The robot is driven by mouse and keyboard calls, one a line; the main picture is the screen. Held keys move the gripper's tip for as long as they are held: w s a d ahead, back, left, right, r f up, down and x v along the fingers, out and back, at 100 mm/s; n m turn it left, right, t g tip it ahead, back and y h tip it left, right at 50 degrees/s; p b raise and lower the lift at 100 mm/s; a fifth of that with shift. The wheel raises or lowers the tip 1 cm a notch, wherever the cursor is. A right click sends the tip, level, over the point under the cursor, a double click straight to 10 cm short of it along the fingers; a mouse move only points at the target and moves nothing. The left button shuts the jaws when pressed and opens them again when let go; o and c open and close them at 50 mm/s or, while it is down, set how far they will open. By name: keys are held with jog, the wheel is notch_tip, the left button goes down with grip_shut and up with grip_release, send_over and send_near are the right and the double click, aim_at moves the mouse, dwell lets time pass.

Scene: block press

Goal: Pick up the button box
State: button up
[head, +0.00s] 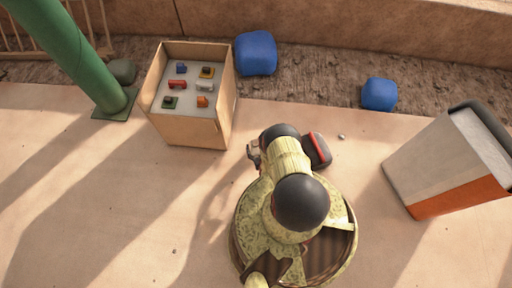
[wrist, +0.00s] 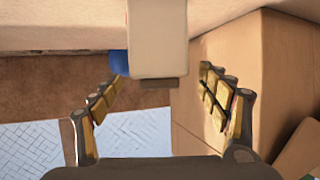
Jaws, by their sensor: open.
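A tan open-topped box (head: 190,128) stands left of centre in the head view, with several small coloured pieces on its pale top. Among them are a red piece (head: 177,84), a white piece (head: 205,86) and an orange piece (head: 202,101). Which one is the button box I cannot tell. My gripper (head: 253,152) is to the right of the tan box's front corner, partly hidden by my arm. In the wrist view my gripper (wrist: 158,92) is open, its fingers wide apart. A pale block with a dark lower edge (wrist: 157,40) shows beyond and between the fingers; I cannot tell what it is.
Two blue blocks (head: 256,53) (head: 379,94) lie at the back by the wall. A green post (head: 70,50) stands at the left. A grey and orange bin-like box (head: 440,165) stands at the right. The paving between is mostly clear.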

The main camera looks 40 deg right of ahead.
jog(key=b+x, duration=0.1)
jog(key=x, duration=0.2)
jog(key=c, duration=0.3)
jog(key=shift+w+d, duration=0.1)
grip_shut()
dwell(0.8)
